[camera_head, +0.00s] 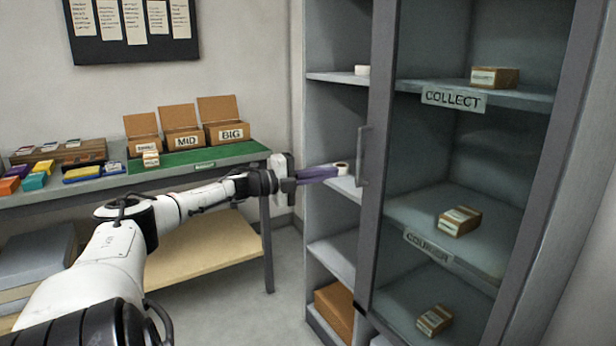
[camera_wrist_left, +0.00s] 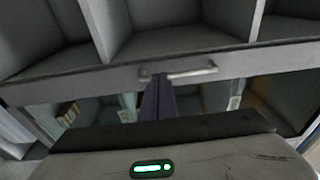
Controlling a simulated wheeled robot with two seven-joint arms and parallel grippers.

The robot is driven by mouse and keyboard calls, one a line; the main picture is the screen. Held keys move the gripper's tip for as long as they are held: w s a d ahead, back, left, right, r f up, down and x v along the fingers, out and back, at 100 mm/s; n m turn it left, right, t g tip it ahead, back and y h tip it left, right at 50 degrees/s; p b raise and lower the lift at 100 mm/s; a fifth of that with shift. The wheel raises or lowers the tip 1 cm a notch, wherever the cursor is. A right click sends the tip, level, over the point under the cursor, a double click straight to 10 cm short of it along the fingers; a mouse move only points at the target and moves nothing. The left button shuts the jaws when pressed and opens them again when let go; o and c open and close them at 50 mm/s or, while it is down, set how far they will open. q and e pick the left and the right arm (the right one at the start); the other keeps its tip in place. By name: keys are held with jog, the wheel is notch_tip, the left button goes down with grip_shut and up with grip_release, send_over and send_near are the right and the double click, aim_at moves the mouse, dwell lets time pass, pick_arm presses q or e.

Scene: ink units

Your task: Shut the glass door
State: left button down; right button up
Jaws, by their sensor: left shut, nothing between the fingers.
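The glass door (camera_head: 376,130) is a tall pane in a dark grey frame on the grey cabinet (camera_head: 304,120). It stands open, with its handle edge well to the right of the cabinet's left post and bare shelf ends showing between. Its upright handle (camera_head: 362,156) is on that edge; the handle also shows in the left wrist view (camera_wrist_left: 190,73). My left gripper (camera_head: 334,172) is shut and empty, with dark purple fingers pointing at the door edge, left of the handle in the head view. In the left wrist view the fingertips (camera_wrist_left: 158,76) overlap the handle's end; I cannot tell whether they touch.
Shelves hold small cartons (camera_head: 459,221), a white roll (camera_head: 342,168) and a brown box (camera_head: 335,308). A table (camera_head: 262,150) with a green mat (camera_head: 190,158), open boxes (camera_head: 181,130) and coloured packs stands behind my left arm. Floor is clear between table and cabinet.

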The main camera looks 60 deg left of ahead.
pick_arm(q)
jog(key=s+p, duration=0.5)
jog(key=shift+s+a, duration=0.15)
jog(key=shift+a, duration=0.2)
pick_arm(e)
jog(key=r, duration=0.3)
jog(key=shift+s+d+r, duration=0.1)
jog(key=shift+s+d, duration=0.1)
jog(key=shift+s, duration=0.1)
